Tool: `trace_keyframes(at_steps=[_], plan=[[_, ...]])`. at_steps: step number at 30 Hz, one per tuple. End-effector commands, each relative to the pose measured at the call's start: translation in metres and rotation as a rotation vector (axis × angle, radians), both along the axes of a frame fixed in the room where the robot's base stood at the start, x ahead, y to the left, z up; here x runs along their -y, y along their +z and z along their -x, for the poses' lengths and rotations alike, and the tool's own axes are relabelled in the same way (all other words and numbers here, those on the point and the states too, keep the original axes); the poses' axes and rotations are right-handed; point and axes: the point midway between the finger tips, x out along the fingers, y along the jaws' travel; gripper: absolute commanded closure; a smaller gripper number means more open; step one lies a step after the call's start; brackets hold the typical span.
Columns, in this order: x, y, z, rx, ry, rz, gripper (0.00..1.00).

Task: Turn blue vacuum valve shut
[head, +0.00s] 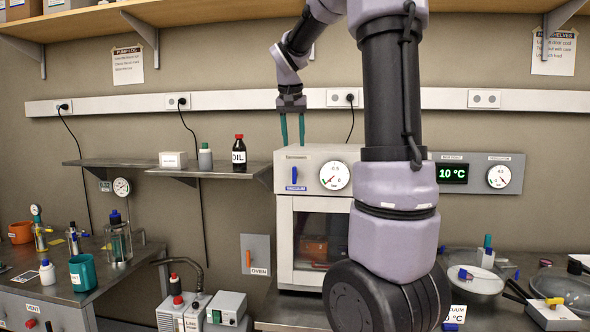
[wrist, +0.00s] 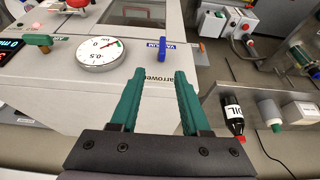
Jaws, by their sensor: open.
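The blue vacuum valve handle (head: 294,174) is on the upper left of the front of the pale vacuum oven (head: 313,152), above a blue-lettered vacuum label. It stands about upright in the head view. In the wrist view the blue handle (wrist: 163,47) shows beyond the fingertips, beside its label. My gripper (head: 292,142) has green fingers pointing down, just above the oven's top at its left part. In the wrist view my gripper (wrist: 159,76) is open and empty, with the fingers apart from the handle.
A round dial gauge (head: 335,176) is right of the valve. The wrist view also shows a green handle (wrist: 33,39). An oil bottle (head: 239,153) stands on the shelf left of the oven.

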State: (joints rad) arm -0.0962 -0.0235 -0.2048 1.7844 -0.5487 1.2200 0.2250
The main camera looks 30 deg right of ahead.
Motion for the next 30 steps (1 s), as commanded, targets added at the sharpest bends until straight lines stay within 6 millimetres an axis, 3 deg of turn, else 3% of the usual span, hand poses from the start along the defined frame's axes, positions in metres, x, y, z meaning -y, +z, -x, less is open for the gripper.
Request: trace_keyframes(at_steps=[18, 30], plan=[[0.021, -0.089, -0.031, -0.003, -0.001, 0.001, 0.54], [0.023, -0.098, -0.034, -0.001, 0.000, 0.001, 0.54]])
